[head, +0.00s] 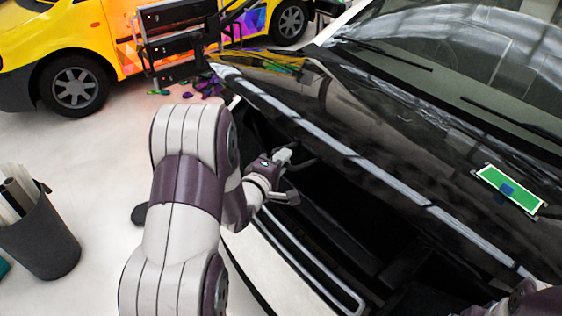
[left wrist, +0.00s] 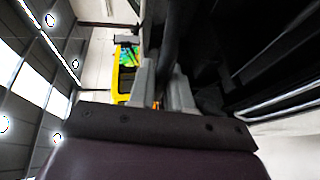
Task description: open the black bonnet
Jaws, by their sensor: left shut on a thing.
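The black bonnet (head: 400,130) is part of a dark car on the right of the head view. Its light-edged front rim stands raised above a wide dark gap over the engine bay (head: 350,205). My left gripper (head: 289,174) is in this gap, just below the front rim. In the left wrist view my left gripper (left wrist: 163,88) is shut on a dark edge between its two grey fingers, which looks like part of the bonnet. The exact contact is dark and partly hidden. Only a purple piece of my right arm shows at the bottom right; its gripper is out of view.
A green card (head: 510,190) lies on the bonnet near the windscreen (head: 450,60). A yellow van (head: 60,35) and a black tool cart (head: 178,40) stand behind. A dark bin (head: 40,240) with rolls stands at the left. The pale floor (head: 100,150) between is mostly clear.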

